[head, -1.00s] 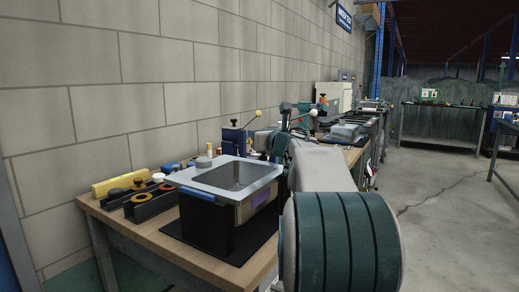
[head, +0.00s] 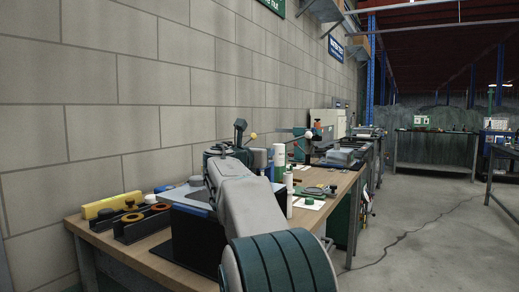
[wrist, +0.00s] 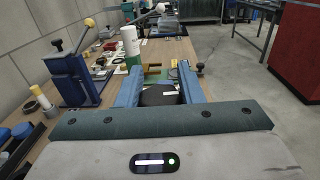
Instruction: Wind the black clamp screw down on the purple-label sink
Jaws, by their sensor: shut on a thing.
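The sink (head: 178,198) stands on the bench with a pale flat rim and a dark body; my arm covers most of it, and its purple label is hidden. My gripper (wrist: 160,78) has two blue fingers, seen in the wrist view. They are shut on a dark, rounded thing (wrist: 158,96) that looks like the black clamp screw, partly hidden behind the gripper's body. In the head view my fingers are hidden behind my arm. I cannot tell how far the screw is wound.
A blue lever press (wrist: 72,78) stands left of the fingers. A white bottle (wrist: 130,42) stands beyond them. Black trays (head: 140,222) with round parts and a yellow block (head: 110,205) lie at the bench's left. The floor (head: 430,215) to the right is open.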

